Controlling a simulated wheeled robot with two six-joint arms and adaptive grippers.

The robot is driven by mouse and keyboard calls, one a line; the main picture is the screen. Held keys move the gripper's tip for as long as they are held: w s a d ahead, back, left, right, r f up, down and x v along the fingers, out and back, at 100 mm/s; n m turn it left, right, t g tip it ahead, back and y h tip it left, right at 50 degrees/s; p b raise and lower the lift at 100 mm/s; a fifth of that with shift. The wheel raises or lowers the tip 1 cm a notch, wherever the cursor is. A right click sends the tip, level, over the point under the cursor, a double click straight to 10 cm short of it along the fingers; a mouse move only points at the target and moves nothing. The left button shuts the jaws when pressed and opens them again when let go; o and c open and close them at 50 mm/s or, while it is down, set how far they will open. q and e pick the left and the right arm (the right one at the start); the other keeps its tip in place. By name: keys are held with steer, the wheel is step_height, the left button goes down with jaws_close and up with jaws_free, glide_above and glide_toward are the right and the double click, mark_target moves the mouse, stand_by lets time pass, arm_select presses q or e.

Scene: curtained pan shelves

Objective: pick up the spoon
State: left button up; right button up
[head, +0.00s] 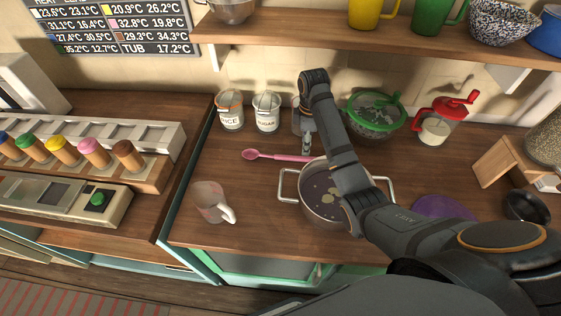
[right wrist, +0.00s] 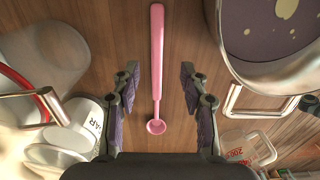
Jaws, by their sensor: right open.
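The pink spoon (head: 278,156) lies on the wooden counter behind the pot, its bowl toward the left. In the right wrist view the spoon (right wrist: 157,60) runs up the picture, its small round bowl nearest me. My right gripper (head: 307,148) points down over the handle side of the spoon. In the right wrist view its open fingers (right wrist: 158,78) stand on either side of the handle, with a gap on both sides. Nothing is held. My left gripper is not in view.
A steel pot (head: 290,194) of dark liquid stands just in front, its handle near the gripper. Rice (head: 230,110) and sugar (head: 266,112) canisters stand behind. A mug (head: 212,202) is at front left, and a green-rimmed colander (head: 375,115) at back right. A shelf (head: 300,32) hangs above.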

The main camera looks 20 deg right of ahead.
mark_target(303, 157)
steer(key=shift+w+f, duration=0.2)
steer(key=shift+f, duration=0.8)
steer(key=shift+f+b, duration=0.3)
steer(key=shift+b, duration=0.35)
step_height(303, 157, down, 4)
steer(key=b, duration=0.3)
steer(key=shift+w+a+r, duration=0.1)
steer(key=shift+a+r, duration=0.05)
steer(key=shift+r, duration=0.05)
steer(key=shift+f, duration=0.4)
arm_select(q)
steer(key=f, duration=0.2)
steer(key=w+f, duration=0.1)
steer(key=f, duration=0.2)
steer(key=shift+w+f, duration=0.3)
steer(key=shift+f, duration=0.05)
arm_select(e)
steer(key=shift+r, duration=0.1)
steer(key=shift+c, duration=0.7)
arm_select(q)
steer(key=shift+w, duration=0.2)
arm_select(e)
jaws_close()
